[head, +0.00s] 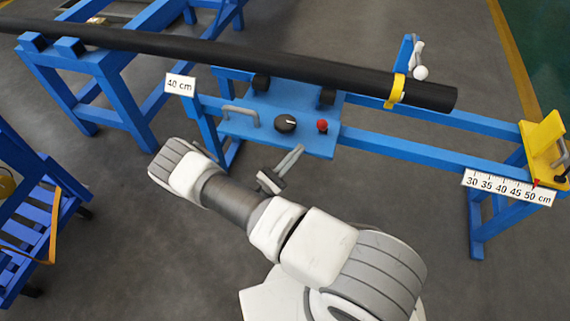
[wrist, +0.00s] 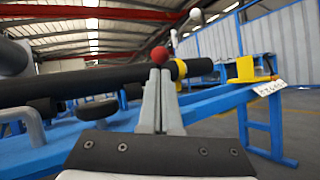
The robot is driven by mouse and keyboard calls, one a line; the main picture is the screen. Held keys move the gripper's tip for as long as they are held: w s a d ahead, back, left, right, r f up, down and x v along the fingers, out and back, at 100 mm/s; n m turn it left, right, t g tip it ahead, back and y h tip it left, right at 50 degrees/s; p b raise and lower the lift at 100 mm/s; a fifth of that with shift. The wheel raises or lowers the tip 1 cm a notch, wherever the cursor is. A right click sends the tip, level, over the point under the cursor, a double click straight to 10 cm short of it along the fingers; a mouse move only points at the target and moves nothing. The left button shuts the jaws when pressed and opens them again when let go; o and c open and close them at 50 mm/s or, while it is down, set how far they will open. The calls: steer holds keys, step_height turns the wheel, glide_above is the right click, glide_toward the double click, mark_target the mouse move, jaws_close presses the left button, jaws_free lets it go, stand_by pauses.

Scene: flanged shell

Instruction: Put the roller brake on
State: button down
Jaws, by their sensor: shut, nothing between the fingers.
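A small lever with a red ball knob (head: 322,126) stands on the blue roller plate (head: 240,125), beside a round black dial (head: 285,123) with a white mark. Which of these is the roller brake is not labelled. The red knob also shows in the wrist view (wrist: 160,55), just beyond my fingertips; I cannot tell whether they touch. My gripper (head: 297,150) is shut and empty, at the near edge of the plate. Black rollers (head: 261,82) sit under the long black pipe (head: 200,48). In the wrist view the dial (wrist: 97,110) is left of my fingers.
A grey handle (head: 240,114) rises from the plate left of the dial. A yellow clamp band (head: 397,92) and white-knobbed lever (head: 420,73) are at the pipe's right end. A yellow stop (head: 543,135) stands above a scale (head: 508,188). A blue cart (head: 40,215) is left; the floor between is clear.

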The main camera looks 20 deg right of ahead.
steer(key=x, duration=0.6)
steer(key=shift+w+r, duration=0.1)
steer(key=shift+r, duration=0.05)
steer(key=w+d+r+n+g+y+p, duration=0.3)
steer(key=w+d+n+y+p, duration=0.3)
steer(key=w+p, duration=0.5)
steer(key=w+d+r+y, duration=0.1)
steer(key=d+y, duration=0.1)
steer(key=y, duration=0.1)
steer(key=shift+d+r+g+y+p, duration=0.2)
steer(key=shift+r+g+y+p, duration=0.1)
steer(key=shift+g, duration=0.1)
steer(key=shift+w+d, duration=0.15)
steer(key=shift+w, duration=0.1)
stand_by(0.5)
